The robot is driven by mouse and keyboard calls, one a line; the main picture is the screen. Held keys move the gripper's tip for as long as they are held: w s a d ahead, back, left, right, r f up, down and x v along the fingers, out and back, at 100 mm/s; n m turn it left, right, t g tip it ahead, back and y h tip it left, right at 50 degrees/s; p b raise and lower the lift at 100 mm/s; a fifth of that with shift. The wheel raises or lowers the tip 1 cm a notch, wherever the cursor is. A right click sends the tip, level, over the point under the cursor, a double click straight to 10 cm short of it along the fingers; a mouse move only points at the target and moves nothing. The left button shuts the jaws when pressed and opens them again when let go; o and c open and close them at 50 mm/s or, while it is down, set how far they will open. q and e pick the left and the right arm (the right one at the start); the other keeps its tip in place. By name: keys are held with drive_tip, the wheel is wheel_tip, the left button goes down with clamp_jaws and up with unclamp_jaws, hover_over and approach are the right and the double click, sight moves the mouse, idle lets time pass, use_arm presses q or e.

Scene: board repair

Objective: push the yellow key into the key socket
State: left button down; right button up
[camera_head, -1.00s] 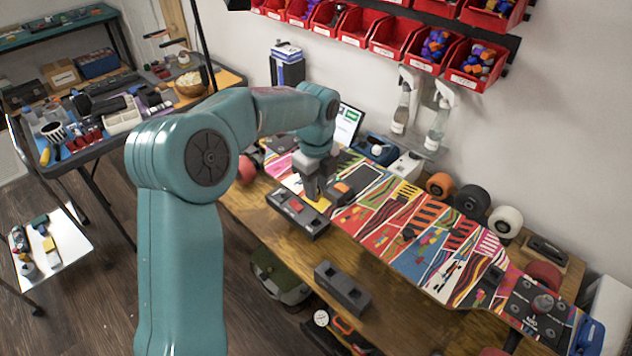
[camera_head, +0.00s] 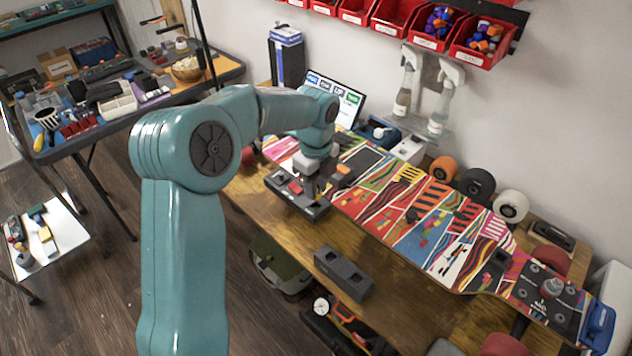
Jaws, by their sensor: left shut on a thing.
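My right gripper is not in view.
A second dark grey block (camera_head: 343,272) sits at the bench's front edge. An orange part (camera_head: 342,169) lies on the board just right of the gripper. Wheels (camera_head: 477,185), spray bottles (camera_head: 438,105) and a tablet (camera_head: 335,97) stand behind. Bare wood (camera_head: 410,290) is free in front.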

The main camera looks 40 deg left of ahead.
use_arm(q)
drive_tip(key=shift+f+b, duration=0.35)
drive_tip(key=shift+f, duration=0.4)
idle(0.5)
idle(0.7)
drive_tip(key=shift+f, duration=1.05)
idle(1.9)
drive_tip(key=c, duration=0.6)
unclamp_jaws()
drive_tip(key=shift+r, duration=0.2)
drive_tip(key=shift+r+p, duration=1.25)
drive_tip(key=shift+r, duration=0.15)
drive_tip(key=shift+r, duration=0.1)
